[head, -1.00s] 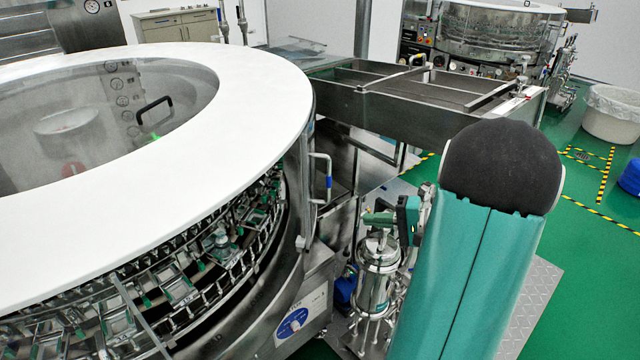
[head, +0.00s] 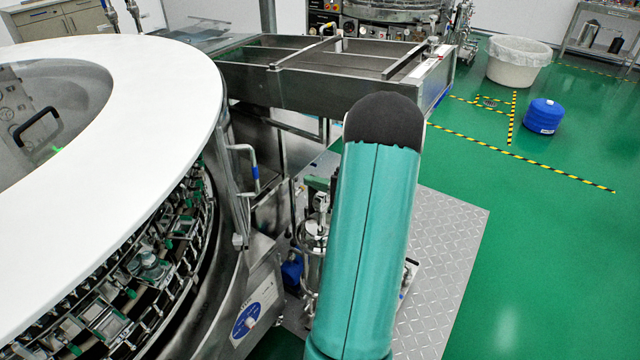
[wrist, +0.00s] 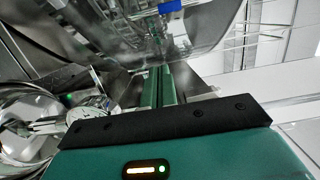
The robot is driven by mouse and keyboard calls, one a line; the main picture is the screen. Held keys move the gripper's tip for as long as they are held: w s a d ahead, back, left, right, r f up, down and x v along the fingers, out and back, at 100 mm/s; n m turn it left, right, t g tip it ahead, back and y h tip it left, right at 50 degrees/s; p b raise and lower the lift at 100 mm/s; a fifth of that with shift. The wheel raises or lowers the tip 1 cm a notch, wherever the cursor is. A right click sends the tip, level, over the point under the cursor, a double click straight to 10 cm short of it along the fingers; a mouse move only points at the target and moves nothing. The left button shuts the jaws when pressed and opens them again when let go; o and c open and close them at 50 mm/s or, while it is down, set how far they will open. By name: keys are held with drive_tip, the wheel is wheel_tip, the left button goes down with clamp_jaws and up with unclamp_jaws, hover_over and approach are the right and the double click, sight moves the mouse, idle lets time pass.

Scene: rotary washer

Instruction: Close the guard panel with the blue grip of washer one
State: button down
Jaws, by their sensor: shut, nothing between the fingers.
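Washer one has a white ring top (head: 150,75). Its curved side shows an open stretch with racks of small holders inside. The guard panel (head: 232,195) stands at the right end of that stretch, seen nearly edge-on, with a handle whose grip is blue (head: 256,173). In the wrist view the clear curved panel (wrist: 215,35) crosses the top, and the blue grip (wrist: 170,7) shows at the upper edge. My gripper (wrist: 160,70) is shut and empty, its green fingers just below the panel in the picture; contact cannot be told.
A metal frame table (head: 300,90) extends behind the panel. A steel vessel and pipes (head: 313,235) stand right of the washer. A white bin (head: 518,65) and blue container (head: 543,116) stand on open green floor.

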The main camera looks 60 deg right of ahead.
drive_tip(key=w+a, duration=0.3)
drive_tip(key=w, duration=1.1)
drive_tip(key=s+a, duration=0.2)
drive_tip(key=shift+s+a, duration=0.1)
drive_tip(key=shift+a, duration=0.3)
drive_tip(key=shift+a, duration=0.1)
